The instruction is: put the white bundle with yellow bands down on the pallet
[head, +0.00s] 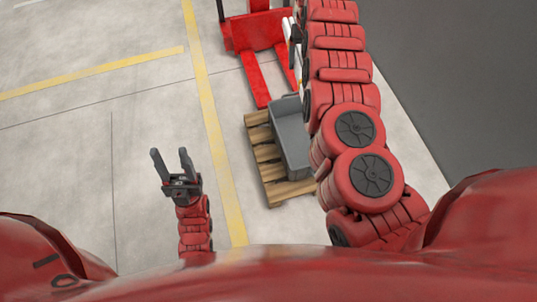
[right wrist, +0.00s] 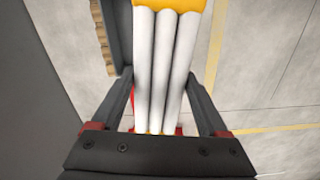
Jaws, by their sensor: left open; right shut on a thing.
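The white bundle (right wrist: 163,60) is several white pipes side by side, with a yellow band (right wrist: 168,5) at the top of the right wrist view. My right gripper (right wrist: 158,88) is shut on it, one finger on each side. In the head view only a sliver of the bundle (head: 290,48) shows past my right arm, and that gripper is mostly hidden. My left gripper (head: 171,155) is open and empty above bare floor, left of the pallet.
A red pallet truck (head: 256,32) stands beyond the pallet, its forks (head: 255,80) pointing towards it. A yellow floor line (head: 212,125) runs left of the pallet. The floor at left is clear. A dark grey area (head: 460,70) lies at right.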

